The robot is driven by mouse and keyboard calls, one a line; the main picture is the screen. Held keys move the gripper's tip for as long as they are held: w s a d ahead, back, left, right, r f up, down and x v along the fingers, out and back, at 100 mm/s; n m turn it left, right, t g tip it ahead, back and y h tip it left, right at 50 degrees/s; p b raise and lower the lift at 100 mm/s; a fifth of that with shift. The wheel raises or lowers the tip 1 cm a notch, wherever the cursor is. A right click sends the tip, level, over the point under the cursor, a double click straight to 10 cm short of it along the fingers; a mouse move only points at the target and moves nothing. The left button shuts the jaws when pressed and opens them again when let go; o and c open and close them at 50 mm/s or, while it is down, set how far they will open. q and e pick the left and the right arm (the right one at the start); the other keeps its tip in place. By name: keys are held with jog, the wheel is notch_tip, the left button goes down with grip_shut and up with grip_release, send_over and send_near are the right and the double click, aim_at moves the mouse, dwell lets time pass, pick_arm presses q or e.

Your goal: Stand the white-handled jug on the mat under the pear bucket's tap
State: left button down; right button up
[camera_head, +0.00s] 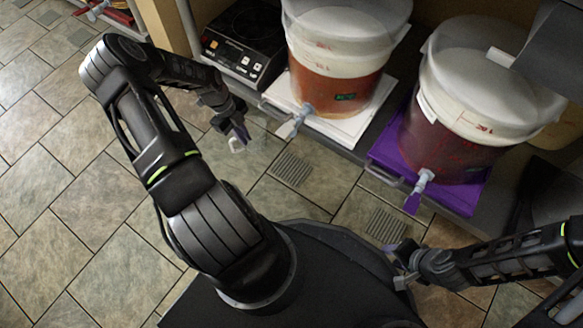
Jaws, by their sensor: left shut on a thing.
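My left gripper (240,134) is shut on the white handle (236,145) of a clear jug (258,137). The jug is faint against the tiles, and its base is hard to make out. It is left of the amber bucket (338,95), which has a small green label I cannot read and a pale tap (297,122) at its front. A grey ribbed mat (291,168) lies on the floor below that tap. A dark red bucket (452,130) has a tap (423,180) with a purple handle. A second ribbed mat (386,226) lies below it. My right gripper (398,267) looks open and empty.
The amber bucket stands on a white board (355,132), the red one on a purple board (455,192), both on a low shelf. A black hotplate (245,40) is left of them. Tiled floor (60,180) is clear at the left.

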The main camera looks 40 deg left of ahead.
pick_arm(q)
jog(key=w+d+f+b, duration=0.2)
jog(key=d+f, duration=0.3)
jog(key=d, duration=0.4)
jog(key=shift+d+b, duration=0.35)
jog(key=shift+b, duration=0.5)
jog(key=shift+f, duration=0.1)
jog(key=d+f, duration=0.1)
jog(key=d+f+b, duration=0.1)
jog(key=d+b, duration=0.1)
jog(key=d, duration=0.1)
jog(key=shift+w+f, duration=0.35)
jog(key=shift+f, duration=0.05)
jog(key=c, duration=1.6)
grip_release()
jog(key=shift+f, duration=0.1)
jog(key=shift+o, duration=0.2)
